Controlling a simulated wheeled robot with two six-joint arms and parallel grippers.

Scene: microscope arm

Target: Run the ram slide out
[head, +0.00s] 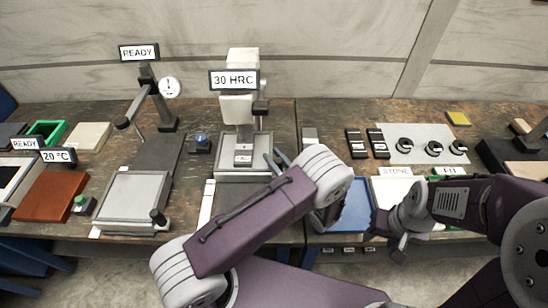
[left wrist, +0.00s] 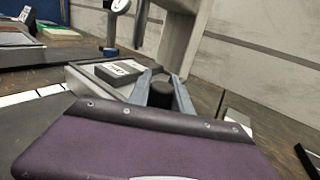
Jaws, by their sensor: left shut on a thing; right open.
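The hardness tester (head: 240,115) stands at the back middle under a "30 HRC" sign, with a white head over a grey bed (head: 230,175). A small labelled block (head: 243,155) sits on the bed and also shows in the left wrist view (left wrist: 118,72). My left gripper (head: 277,160) is at the bed's right side. In the left wrist view its two fingers are shut on a dark round knob (left wrist: 160,94) beside the bed. I cannot tell which part is the ram slide. My right gripper (head: 398,245) is open and empty, low at the right near the table's front edge.
A dial gauge stand (head: 150,95) with a "READY" sign and a grey plate (head: 135,198) stand left of the tester. A blue tray (head: 350,212) lies right of my left arm.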

